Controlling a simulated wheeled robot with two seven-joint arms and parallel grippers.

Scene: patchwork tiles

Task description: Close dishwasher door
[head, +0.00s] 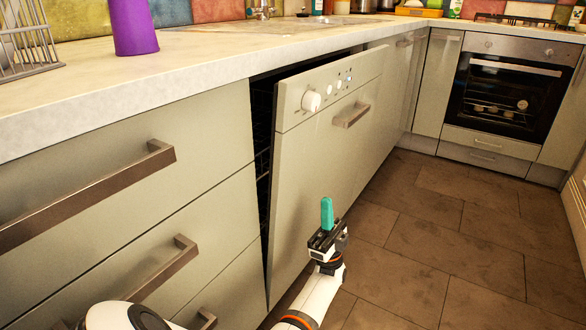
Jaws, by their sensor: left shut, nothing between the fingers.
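The dishwasher door (320,165) is a pale grey-green panel with a round white knob, small buttons and a brown bar handle (351,115). It stands slightly ajar, tilted out at the top, with a dark gap (262,150) along its left side and top. Inside the gap, racks show only faintly. My left gripper (327,214), with teal fingertips, is shut and empty in front of the door's lower right part. I cannot tell whether it touches the door. My right gripper is not in view.
Drawers with protruding bar handles (140,180) are left of the dishwasher. A countertop (190,62) with a purple cup (133,27) and a dish rack (27,40) runs above. An oven (507,90) stands at the far right. The tiled floor (440,230) is clear.

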